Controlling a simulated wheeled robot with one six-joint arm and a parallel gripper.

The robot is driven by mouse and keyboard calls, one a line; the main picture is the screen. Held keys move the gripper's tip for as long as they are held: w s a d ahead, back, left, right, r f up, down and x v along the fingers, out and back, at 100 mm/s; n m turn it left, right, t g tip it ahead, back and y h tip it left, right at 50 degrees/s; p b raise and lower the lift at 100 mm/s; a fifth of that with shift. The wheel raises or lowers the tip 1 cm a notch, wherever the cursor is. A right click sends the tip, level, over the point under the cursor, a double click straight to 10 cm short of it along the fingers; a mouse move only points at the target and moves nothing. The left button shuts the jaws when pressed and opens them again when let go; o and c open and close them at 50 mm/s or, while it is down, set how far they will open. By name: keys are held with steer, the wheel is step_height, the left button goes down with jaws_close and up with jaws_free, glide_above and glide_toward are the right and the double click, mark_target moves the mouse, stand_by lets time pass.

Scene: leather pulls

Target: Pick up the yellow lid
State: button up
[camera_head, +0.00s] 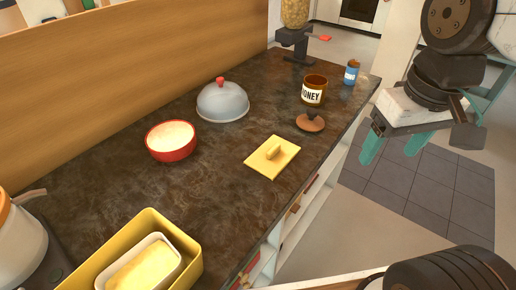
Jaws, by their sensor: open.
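The yellow lid (272,157) lies flat on the dark countertop (225,185), near its front edge. My gripper (394,147) has teal fingers spread apart and empty. It hangs in the air to the right of the lid, out past the counter's edge and over the floor. Nothing hides the lid.
A brown wooden-looking lid (310,123) and a honey jar (313,91) stand behind the yellow lid. A red bowl (171,141), a grey dome (222,102) and a yellow container (190,262) are left. A blue can (351,73) stands at the far right. Counter around the yellow lid is clear.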

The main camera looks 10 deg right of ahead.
steer(key=w+a+f+n, duration=0.3)
steer(key=w+a+n, duration=0.3)
steer(key=w, duration=0.7)
steer(key=n+g, duration=0.1)
steer(key=n, duration=0.1)
glide_toward(272, 144)
steer(key=s, duration=0.1)
steer(key=s+r, duration=0.1)
steer(key=shift+s+r, duration=0.1)
steer(key=shift+s, duration=0.3)
steer(key=shift+a+f, duration=0.15)
steer(key=shift+f, duration=0.15)
steer(key=f, duration=0.7)
steer(key=shift+s+a+f, duration=0.15)
steer(key=shift+s+a, duration=0.1)
steer(key=shift+a, duration=0.05)
steer(key=c, duration=1.1)
